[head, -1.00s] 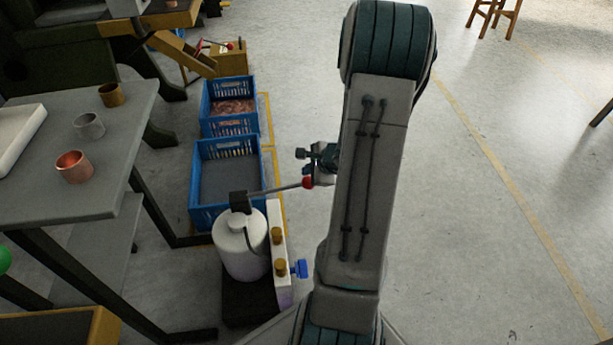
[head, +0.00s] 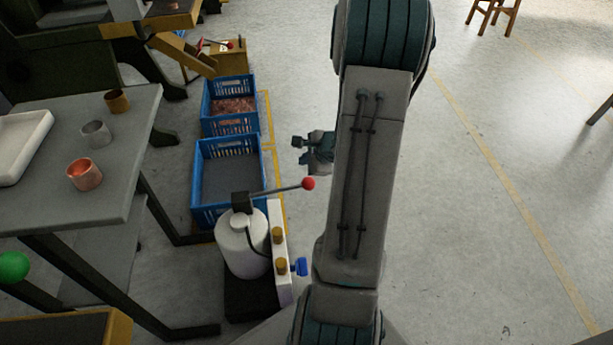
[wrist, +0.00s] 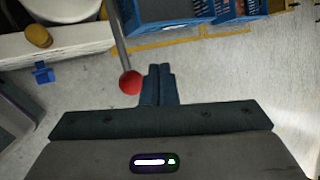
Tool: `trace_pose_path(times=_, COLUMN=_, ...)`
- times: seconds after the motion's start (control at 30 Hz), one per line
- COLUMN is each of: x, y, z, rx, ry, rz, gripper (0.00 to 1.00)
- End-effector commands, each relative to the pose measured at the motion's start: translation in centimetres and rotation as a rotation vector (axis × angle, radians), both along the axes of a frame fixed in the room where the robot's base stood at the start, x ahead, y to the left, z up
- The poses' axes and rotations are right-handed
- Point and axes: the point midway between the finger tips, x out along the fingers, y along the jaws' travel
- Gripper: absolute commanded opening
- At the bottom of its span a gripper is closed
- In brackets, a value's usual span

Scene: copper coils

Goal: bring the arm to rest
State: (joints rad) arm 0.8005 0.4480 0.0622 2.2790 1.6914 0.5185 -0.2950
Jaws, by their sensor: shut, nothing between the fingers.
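My gripper (head: 297,142) shows in the head view just left of my raised arm, partly hidden behind it. In the wrist view my gripper (wrist: 158,70) has its two fingers together with nothing between them. A lever with a red ball knob (head: 308,184) rises from a white pump canister (head: 241,246) below my gripper in the head view. In the wrist view the red knob (wrist: 131,82) appears just left of the fingertips; I cannot tell how far apart they are in depth.
Two blue crates stand left of my arm: a near one (head: 197,196) and a far one (head: 206,101) holding copper coils. A grey table (head: 100,208) at left bears several small cups and a white tray (head: 22,140). The floor (head: 490,240) at right is clear.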

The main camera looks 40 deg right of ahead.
Motion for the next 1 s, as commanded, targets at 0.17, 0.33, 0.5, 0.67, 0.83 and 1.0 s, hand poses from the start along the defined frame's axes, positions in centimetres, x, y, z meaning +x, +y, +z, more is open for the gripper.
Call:
trace_pose_path(times=0.17, x=0.0, y=0.0, z=-0.1, rx=0.001, ry=0.0, rz=-0.001, gripper=0.0)
trace_pose_path(times=0.33, x=0.0, y=0.0, z=-0.1, rx=0.001, ry=0.0, rz=-0.001, gripper=0.0)
trace_pose_path(times=0.5, x=0.0, y=0.0, z=-0.1, rx=0.001, ry=0.0, rz=-0.001, gripper=0.0)
trace_pose_path(times=0.67, x=0.0, y=0.0, z=-0.1, rx=0.001, ry=0.0, rz=-0.001, gripper=0.0)
trace_pose_path(times=0.83, x=0.2, y=0.8, z=1.5, rx=-0.012, ry=-0.006, rz=0.037, gripper=0.0)
trace_pose_path(times=1.0, x=0.9, y=5.1, z=8.5, rx=-0.076, ry=-0.03, rz=0.237, gripper=0.0)
